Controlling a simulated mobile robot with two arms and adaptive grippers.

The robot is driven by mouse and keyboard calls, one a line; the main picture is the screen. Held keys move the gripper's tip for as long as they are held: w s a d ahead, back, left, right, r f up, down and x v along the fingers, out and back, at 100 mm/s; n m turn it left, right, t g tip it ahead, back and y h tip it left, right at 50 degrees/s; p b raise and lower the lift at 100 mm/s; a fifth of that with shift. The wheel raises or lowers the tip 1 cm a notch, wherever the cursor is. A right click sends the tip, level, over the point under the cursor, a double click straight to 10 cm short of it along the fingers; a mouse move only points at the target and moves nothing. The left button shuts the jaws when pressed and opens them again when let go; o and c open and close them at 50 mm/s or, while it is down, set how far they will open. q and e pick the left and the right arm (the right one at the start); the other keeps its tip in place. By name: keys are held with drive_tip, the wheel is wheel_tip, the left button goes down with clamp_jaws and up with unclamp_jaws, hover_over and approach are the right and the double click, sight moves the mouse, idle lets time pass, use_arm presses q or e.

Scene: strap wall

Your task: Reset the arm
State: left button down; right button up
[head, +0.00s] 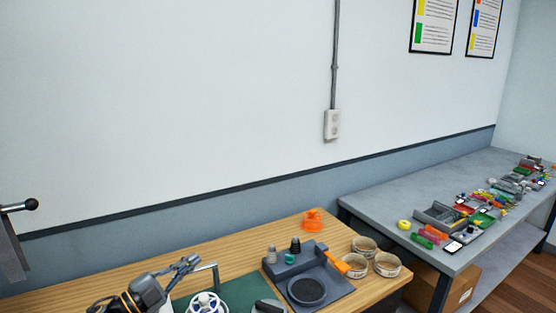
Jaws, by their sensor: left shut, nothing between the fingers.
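My left gripper (188,264) shows at the bottom left of the head view, at the end of my grey arm with orange bands. It is shut and holds nothing. It is above the wooden bench (240,244), left of a thin bent green-grey post. My right gripper is not in the view.
On the bench are a dark grey station (338,290) with a round dish, an orange piece (313,220), several labelled round tins (387,265) and a white spool (206,304) on a green mat. A grey table (390,195) with many small parts stands right. A black-knobbed lever (31,204) is far left.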

use_arm(q)
drive_tip(key=s+d+f+n+g+y, duration=0.2)
drive_tip(key=s+f+n+y, duration=1.1)
drive_tip(key=s+f+n, duration=0.25)
drive_tip(key=s+a+f+n+g+y, duration=0.1)
drive_tip(key=s+f+n+g, duration=0.3)
drive_tip(key=s, duration=0.8)
drive_tip(key=s+f+g, duration=0.3)
drive_tip(key=s+g, duration=0.2)
drive_tip(key=s, duration=0.6)
wheel_tip(320, 180, down, 34)
drive_tip(key=s+g+b, duration=0.1)
drive_tip(key=b, duration=0.9)
drive_tip(key=s+a+f+b, duration=0.1)
drive_tip(key=s+f+b, duration=0.3)
drive_tip(key=s+f, duration=0.4)
drive_tip(key=s+a+f+g+b, duration=0.1)
drive_tip(key=s+f+b, duration=0.3)
drive_tip(key=s+f, duration=0.5)
wheel_tip(320, 180, down, 8)
drive_tip(key=shift+s+a+f+b, duration=0.1)
drive_tip(key=shift+s+a+b, duration=0.2)
drive_tip(key=shift+a, duration=0.2)
